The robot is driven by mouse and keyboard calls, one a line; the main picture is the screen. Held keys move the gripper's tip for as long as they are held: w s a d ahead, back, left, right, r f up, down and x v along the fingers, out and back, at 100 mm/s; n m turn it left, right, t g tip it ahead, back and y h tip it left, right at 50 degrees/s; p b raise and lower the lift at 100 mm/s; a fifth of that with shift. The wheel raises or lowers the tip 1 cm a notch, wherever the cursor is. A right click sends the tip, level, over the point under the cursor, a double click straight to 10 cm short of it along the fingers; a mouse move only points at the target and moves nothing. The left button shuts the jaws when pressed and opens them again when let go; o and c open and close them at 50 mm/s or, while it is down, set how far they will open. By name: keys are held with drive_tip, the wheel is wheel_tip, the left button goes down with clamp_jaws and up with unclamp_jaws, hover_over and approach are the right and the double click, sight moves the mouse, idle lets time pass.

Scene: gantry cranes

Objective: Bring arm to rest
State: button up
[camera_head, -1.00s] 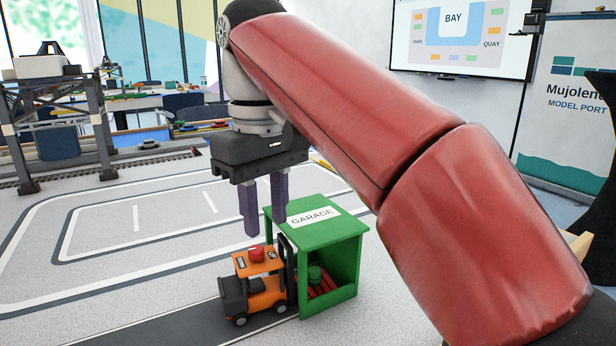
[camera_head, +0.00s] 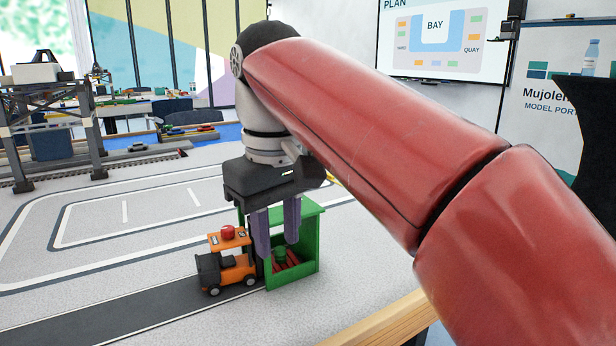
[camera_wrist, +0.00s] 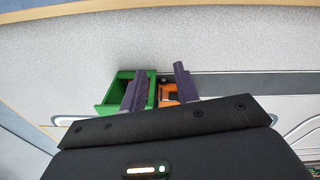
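My gripper (camera_head: 276,230) is open and empty, with two purple fingers pointing down. In the head view its fingers overlap the green garage (camera_head: 307,262) and hide part of its roof and sign. In the wrist view the fingers (camera_wrist: 158,82) stand apart, with the garage (camera_wrist: 112,92) and the orange forklift (camera_wrist: 166,92) below and between them. The forklift (camera_head: 229,268) has a red knob on top and stands on the dark road at the garage's left side. Red and green items show inside the garage. The gripper's height above the roof is hard to tell.
A grey gantry crane (camera_head: 48,130) stands at the far left beside the track. The table's wooden edge (camera_head: 385,318) runs at the lower right. The pale mat (camera_head: 120,240) with painted lanes is clear to the left. A wall screen hangs behind.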

drive_tip(key=s+d+f+m+t, duration=0.2)
drive_tip(key=s+d+f+m, duration=0.2)
drive_tip(key=d+f, duration=0.5)
drive_tip(key=s+d+f+m+t, duration=0.2)
drive_tip(key=s+d+f+m, duration=0.2)
drive_tip(key=d+f, duration=0.6)
wheel_tip(320, 180, down, 3)
drive_tip(key=shift+s+d+t, duration=0.15)
drive_tip(key=shift+s+t, duration=0.25)
drive_tip(key=shift+s, duration=0.3)
